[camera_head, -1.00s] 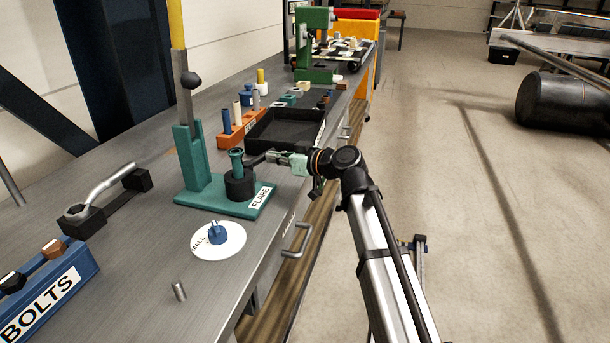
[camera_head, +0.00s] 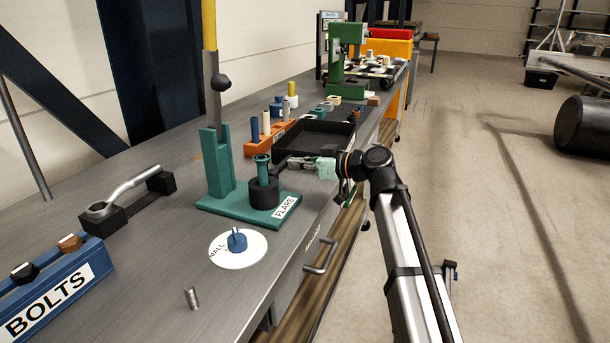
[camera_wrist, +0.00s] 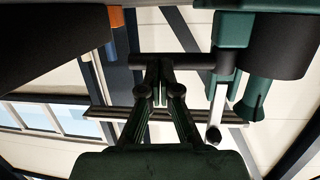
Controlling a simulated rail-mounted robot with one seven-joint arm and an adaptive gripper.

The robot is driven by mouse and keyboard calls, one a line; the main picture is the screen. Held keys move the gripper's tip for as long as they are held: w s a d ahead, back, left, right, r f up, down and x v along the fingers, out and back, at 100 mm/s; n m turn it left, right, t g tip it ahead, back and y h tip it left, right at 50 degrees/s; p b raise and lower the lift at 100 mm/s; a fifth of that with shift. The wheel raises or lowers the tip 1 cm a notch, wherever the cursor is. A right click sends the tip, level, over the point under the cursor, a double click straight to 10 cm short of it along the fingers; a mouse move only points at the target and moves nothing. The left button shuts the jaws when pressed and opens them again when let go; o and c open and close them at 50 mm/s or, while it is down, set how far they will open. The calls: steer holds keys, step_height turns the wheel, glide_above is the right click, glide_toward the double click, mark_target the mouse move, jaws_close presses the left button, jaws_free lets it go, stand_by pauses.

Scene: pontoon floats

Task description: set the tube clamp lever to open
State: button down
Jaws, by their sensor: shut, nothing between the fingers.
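The green flaring stand (camera_head: 222,165), labelled FLARE, stands near the bench edge in the head view. Its black tube clamp (camera_head: 264,194) surrounds an upright teal tube (camera_head: 262,170). In the wrist view, the black clamp body (camera_wrist: 285,45) is at upper right, with the flared teal tube (camera_wrist: 254,100) beside it. A dark bar, apparently the clamp lever (camera_wrist: 190,62), runs across just beyond my fingertips. My gripper (camera_head: 287,163) is shut and empty, on the aisle side of the clamp, close to it. In the wrist view my gripper (camera_wrist: 160,65) appears at or very near the bar; contact is unclear.
A tall press lever with a yellow grip (camera_head: 209,30) and black knob rises from the stand. A black tray (camera_head: 312,139) and orange tube rack (camera_head: 270,138) lie behind. A white disc (camera_head: 238,258) with a blue part lies in front. The aisle is open.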

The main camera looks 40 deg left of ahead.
steer(key=shift+d, duration=0.15)
steer(key=w+v, duration=0.1)
steer(key=v, duration=1.2)
steer(key=shift+w, duration=0.35)
